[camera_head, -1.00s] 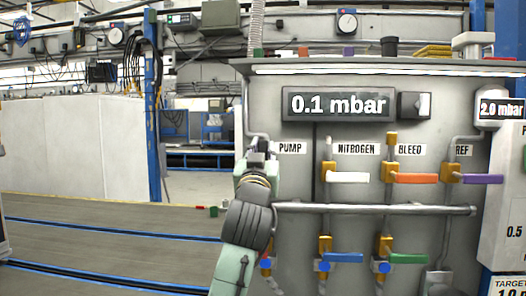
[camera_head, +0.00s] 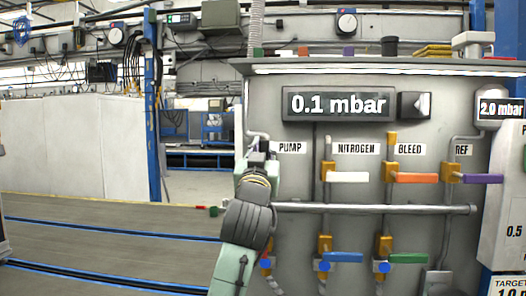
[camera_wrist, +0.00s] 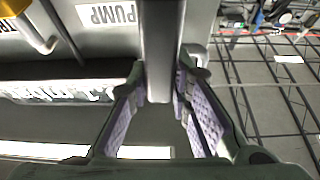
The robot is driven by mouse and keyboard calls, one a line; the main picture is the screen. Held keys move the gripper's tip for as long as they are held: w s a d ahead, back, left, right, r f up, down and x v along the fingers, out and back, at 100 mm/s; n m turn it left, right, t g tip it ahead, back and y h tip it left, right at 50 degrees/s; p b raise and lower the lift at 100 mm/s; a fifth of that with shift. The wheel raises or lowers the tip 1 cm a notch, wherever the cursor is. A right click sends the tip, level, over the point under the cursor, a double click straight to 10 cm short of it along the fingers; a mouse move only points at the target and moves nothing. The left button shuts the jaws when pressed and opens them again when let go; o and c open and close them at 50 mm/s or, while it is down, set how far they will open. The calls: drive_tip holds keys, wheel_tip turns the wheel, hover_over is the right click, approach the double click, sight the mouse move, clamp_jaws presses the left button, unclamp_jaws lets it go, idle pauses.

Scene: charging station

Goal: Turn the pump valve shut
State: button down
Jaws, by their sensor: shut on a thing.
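The pump valve is on the grey panel (camera_head: 300,225), under the PUMP label (camera_head: 289,148). My wrist hides most of the valve in the head view. My gripper (camera_head: 258,150) is at the panel's left, just left of that label. In the wrist view, my gripper (camera_wrist: 161,90) has its two purple-padded fingers on either side of the grey bar-like pump valve handle (camera_wrist: 160,45), shut on it. The handle runs from the top of the picture down between the pads. The PUMP label also shows in the wrist view (camera_wrist: 110,14). The pressure display (camera_head: 338,104) reads 0.1 mbar.
To the right are the nitrogen valve's white handle (camera_head: 348,177), the bleed valve's orange handle (camera_head: 414,178) and the REF valve's purple handle (camera_head: 481,179). A horizontal pipe (camera_head: 390,208) crosses below them. Blue (camera_head: 346,257) and green (camera_head: 408,257) handles sit lower. Open floor (camera_head: 110,230) lies left.

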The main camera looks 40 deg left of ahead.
drive_tip(key=d+m+h, duration=0.1)
drive_tip(key=m+h, duration=0.1)
drive_tip(key=m, duration=0.3)
drive_tip(key=w+d+f+m+h+b, duration=0.1)
drive_tip(key=m+h, duration=0.1)
drive_tip(key=m, duration=0.2)
drive_tip(key=w+d+f+m+h, duration=0.1)
drive_tip(key=d+m+h, duration=0.1)
drive_tip(key=m, duration=0.3)
drive_tip(key=shift+w+f+m+t+h+b, duration=0.2)
drive_tip(key=shift+f+m+t+h+b, duration=0.1)
drive_tip(key=shift+h, duration=0.2)
drive_tip(key=m, duration=0.1)
drive_tip(key=f+m, duration=0.1)
drive_tip(key=m+h, duration=0.1)
drive_tip(key=shift+w+d+f+m+g, duration=0.25)
drive_tip(key=shift+d+m+g, duration=0.15)
drive_tip(key=shift+d+f+m+g+h, duration=0.15)
drive_tip(key=shift+f+m+g, duration=0.3)
drive_tip(key=shift+m, duration=0.45)
drive_tip(key=shift+a+f+m+g+h, duration=0.1)
drive_tip(key=shift+f+m+g+h, duration=0.15)
drive_tip(key=shift+f+m, duration=0.45)
drive_tip(key=shift+w+r+m, duration=0.1)
drive_tip(key=shift+r+m, duration=0.05)
drive_tip(key=shift+m, duration=0.15)
drive_tip(key=c, duration=1.4)
unclamp_jaws()
drive_tip(key=shift+c, duration=0.2)
